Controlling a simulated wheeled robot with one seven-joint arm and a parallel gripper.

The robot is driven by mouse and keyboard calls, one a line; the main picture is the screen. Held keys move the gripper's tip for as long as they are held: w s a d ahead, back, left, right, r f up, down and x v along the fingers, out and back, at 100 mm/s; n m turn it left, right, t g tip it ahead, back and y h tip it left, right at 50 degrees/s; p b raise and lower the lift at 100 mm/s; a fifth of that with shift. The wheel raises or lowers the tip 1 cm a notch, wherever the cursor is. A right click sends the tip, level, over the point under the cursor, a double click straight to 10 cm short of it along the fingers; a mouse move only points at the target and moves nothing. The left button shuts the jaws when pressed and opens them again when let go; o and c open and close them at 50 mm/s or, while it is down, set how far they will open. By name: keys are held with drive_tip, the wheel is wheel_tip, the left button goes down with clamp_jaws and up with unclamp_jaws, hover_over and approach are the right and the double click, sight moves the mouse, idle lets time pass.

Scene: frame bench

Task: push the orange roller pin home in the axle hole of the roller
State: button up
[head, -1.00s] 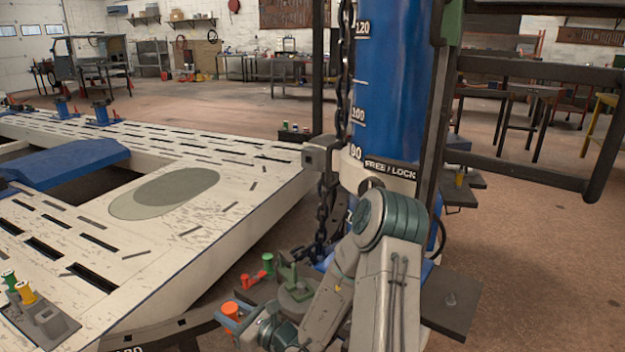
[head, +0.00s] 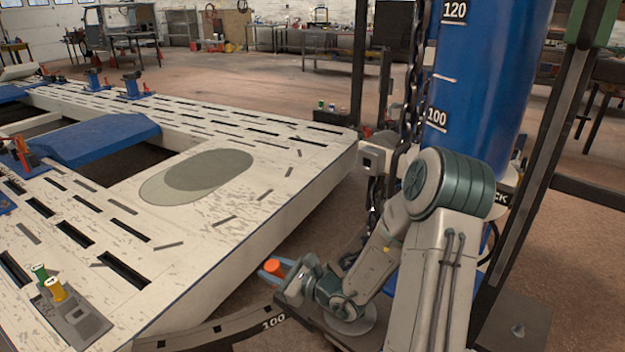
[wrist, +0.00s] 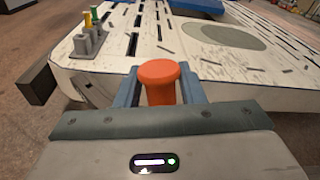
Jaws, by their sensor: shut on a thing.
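The orange roller pin (wrist: 158,82) is upright between the two blue fingers of my gripper (wrist: 160,90) in the wrist view, and the gripper is shut on it. In the head view the orange top of the pin (head: 272,266) shows in my gripper (head: 274,270), at the near right side of the pale frame bench. The pin's lower part is hidden in both views. I cannot make out the roller or its axle hole in either view.
The pale slotted bench deck (head: 215,245) lies left of my gripper. A grey block (head: 72,322) with a green and a yellow pin stands on its near corner. A blue column (head: 475,90) with a hanging chain (head: 410,110) rises behind my arm. A curved dark scale (head: 235,325) lies below.

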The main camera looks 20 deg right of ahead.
drive_tip(key=s+d+r+n+g+h+p, duration=0.1)
drive_tip(key=d+r+n+p, duration=0.4)
drive_tip(key=r, duration=0.5)
drive_tip(key=s+d+r+n+g+h+p, duration=0.1)
drive_tip(key=d+r+n+h+p, duration=0.2)
drive_tip(key=d+r+n+p, duration=0.2)
wheel_tip(320, 180, up, 6)
drive_tip(key=n, duration=0.3)
drive_tip(key=shift+f+n+g, duration=0.25)
drive_tip(key=shift+n+g, duration=0.15)
drive_tip(key=shift+f+b, duration=0.1)
drive_tip(key=shift+b, duration=0.3)
drive_tip(key=shift+w+d, duration=0.4)
drive_tip(key=shift+d, duration=0.5)
drive_tip(key=shift+w+d, duration=0.35)
drive_tip(key=shift+d, duration=0.55)
drive_tip(key=shift+w+d, duration=0.4)
drive_tip(key=shift+d, duration=0.5)
drive_tip(key=shift+b, duration=1.15)
